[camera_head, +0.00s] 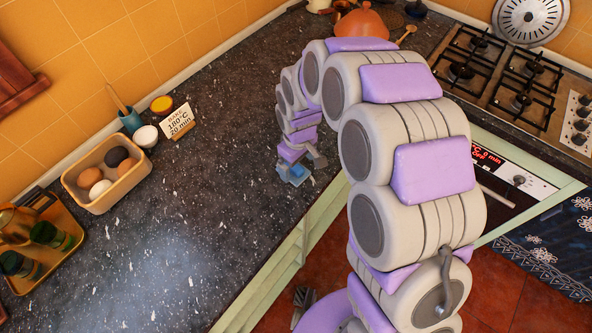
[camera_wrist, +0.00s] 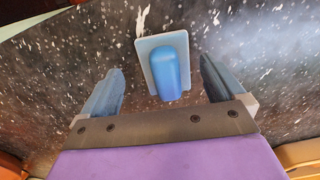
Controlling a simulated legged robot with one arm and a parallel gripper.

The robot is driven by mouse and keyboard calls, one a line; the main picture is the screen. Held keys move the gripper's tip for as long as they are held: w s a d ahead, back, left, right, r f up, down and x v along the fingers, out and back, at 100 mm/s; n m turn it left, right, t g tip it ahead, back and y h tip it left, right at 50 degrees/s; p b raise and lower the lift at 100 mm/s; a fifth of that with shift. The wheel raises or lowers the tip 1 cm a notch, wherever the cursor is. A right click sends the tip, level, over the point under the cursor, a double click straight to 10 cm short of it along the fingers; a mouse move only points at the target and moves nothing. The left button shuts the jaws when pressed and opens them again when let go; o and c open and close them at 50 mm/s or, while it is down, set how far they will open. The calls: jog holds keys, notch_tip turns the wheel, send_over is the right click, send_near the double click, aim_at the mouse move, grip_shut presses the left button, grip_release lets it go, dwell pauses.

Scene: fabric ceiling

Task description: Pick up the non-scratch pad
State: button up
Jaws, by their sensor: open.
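The non-scratch pad (camera_wrist: 171,72) has a rounded blue grip on a pale, flat rectangular base. In the wrist view it lies on the dark speckled counter, between and just beyond the fingers of my gripper (camera_wrist: 161,67). The gripper is open, with a gap on each side of the pad and nothing held. In the head view, my gripper (camera_head: 305,162) is low over the counter near its front edge, and a small blue patch of the pad (camera_head: 297,174) shows beside it, partly hidden.
The counter (camera_head: 190,210) is clear left of my gripper. An egg tray (camera_head: 105,195), a small sign (camera_head: 177,121) and a gold tray (camera_head: 45,270) stand at the left.

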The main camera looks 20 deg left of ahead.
jog(key=shift+a+f, duration=0.1)
jog(key=shift+f, duration=0.6)
jog(key=shift+a+f, duration=0.3)
jog(key=shift+a, duration=0.75)
jog(key=shift+c, duration=0.6)
jog(key=shift+d, duration=0.9)
jog(key=c, duration=0.9)
jog(key=shift+a, duration=0.25)
jog(key=shift+c, duration=0.7)
jog(key=shift+a, duration=0.4)
jog(key=shift+d+r, duration=0.25)
jog(key=shift+r, duration=0.2)
notch_tip(320, 180, up, 3)
jog(key=shift+d+f+p, duration=0.1)
jog(key=shift+p, duration=0.5)
jog(key=s+d+r+p, duration=0.1)
jog(key=s+d+p, duration=0.1)
jog(key=s+d, duration=0.7)
jog(key=s, duration=0.3)
jog(key=shift+s+d+r, duration=0.25)
jog(key=shift+s+d, duration=0.05)
jog(key=shift+d, duration=0.05)
